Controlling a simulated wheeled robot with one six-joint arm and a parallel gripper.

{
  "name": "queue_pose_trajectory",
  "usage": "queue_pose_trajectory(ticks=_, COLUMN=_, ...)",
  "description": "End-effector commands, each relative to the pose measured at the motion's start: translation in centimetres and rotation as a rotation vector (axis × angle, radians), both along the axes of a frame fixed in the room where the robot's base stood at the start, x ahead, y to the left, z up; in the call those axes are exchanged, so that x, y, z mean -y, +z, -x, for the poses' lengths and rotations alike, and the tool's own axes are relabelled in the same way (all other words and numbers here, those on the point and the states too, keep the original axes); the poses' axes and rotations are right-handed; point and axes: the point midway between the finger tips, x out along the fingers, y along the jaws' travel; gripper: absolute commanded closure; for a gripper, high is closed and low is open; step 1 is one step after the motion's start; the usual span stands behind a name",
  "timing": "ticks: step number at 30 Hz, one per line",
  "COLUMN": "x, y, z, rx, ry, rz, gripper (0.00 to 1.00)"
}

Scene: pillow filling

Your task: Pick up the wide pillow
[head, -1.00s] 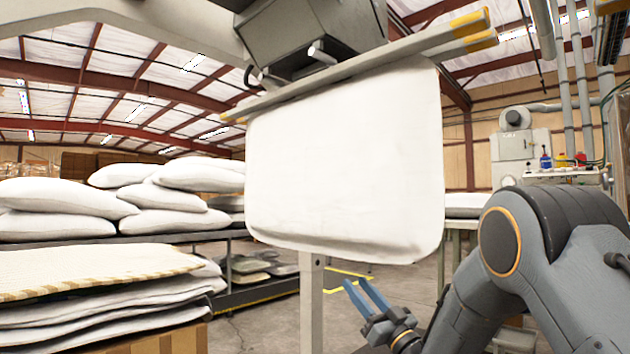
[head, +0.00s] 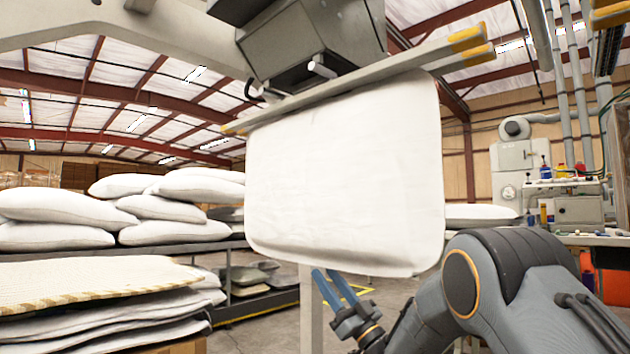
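A wide white pillow (head: 345,180) hangs upright from a long clamp bar (head: 360,80) with yellow ends, in the middle of the head view. Its lower edge bulges a little. My gripper (head: 333,284), with two blue fingers, is just below the pillow's lower edge, left of its middle in the picture. The fingers are spread apart with nothing visible between them. The fingertips come close to the lower edge; I cannot tell whether they touch it.
White pillows (head: 160,205) are piled on a dark rack at left. Flat white covers (head: 110,315) are stacked at front left. A pale post (head: 312,325) stands behind my gripper. A workbench (head: 590,239) with bottles and machines is at right.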

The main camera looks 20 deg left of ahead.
Motion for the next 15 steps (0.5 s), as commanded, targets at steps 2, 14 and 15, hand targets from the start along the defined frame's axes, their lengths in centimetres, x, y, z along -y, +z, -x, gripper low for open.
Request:
queue_pose_trajectory(ticks=2, x=-0.7, y=0.6, z=-0.2, rx=0.002, ry=0.000, rz=0.000, gripper=0.66)
queue_pose_trajectory(ticks=14, x=-3.4, y=3.2, z=-1.4, rx=0.001, ry=-0.001, rz=0.000, gripper=0.66)
queue_pose_trajectory(ticks=15, x=-3.6, y=3.4, z=-1.5, rx=0.001, ry=-0.001, rz=0.000, gripper=0.66)
